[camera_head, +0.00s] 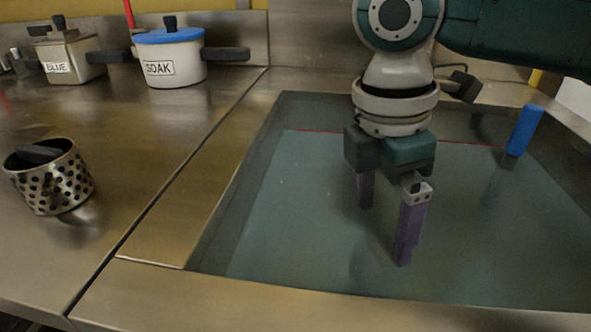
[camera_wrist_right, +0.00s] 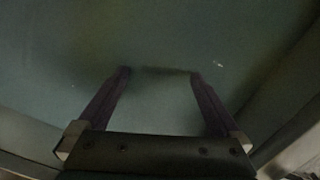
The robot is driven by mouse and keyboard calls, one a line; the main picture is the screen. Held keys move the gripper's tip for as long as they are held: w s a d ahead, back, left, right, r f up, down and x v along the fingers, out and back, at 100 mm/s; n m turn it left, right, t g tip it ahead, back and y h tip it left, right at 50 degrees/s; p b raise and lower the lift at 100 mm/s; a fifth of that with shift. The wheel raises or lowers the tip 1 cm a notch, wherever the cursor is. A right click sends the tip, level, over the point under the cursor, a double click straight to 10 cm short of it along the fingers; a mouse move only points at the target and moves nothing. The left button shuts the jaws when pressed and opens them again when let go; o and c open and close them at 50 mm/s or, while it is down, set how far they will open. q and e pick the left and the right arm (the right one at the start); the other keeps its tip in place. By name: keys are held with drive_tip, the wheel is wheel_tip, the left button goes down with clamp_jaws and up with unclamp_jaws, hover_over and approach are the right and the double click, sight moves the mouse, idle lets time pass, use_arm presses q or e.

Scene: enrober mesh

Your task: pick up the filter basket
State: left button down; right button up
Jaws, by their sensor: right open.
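A perforated metal basket (camera_head: 62,186), which looks like the filter basket, stands on the steel counter at the left in the head view. A dark bar shows in its open top. My right gripper (camera_head: 384,232) points down over the water-filled sink, well to the right of the basket. Its two purple fingers are apart with nothing between them. In the right wrist view the open fingers (camera_wrist_right: 160,72) have only murky grey-green water or sink floor beyond them. The basket is not in the wrist view. My left gripper is not in view.
The sink (camera_head: 230,225) has a raised steel rim. A blue upright handle (camera_head: 523,130) stands at its right side. A white pot labelled SOAK with a blue lid (camera_head: 172,62) and a metal pot labelled BLUE (camera_head: 75,55) stand at the back left. The counter between basket and sink is clear.

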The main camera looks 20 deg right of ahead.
sight(378, 246)
wheel_tip(378, 246, down, 5)
drive_tip(key=shift+s+f+b, duration=0.15)
drive_tip(key=shift+f+b, duration=0.05)
drive_tip(key=shift+b, duration=0.75)
drive_tip(key=c, duration=1.5)
drive_tip(key=shift+o, duration=0.2)
drive_tip(key=shift+r, duration=0.15)
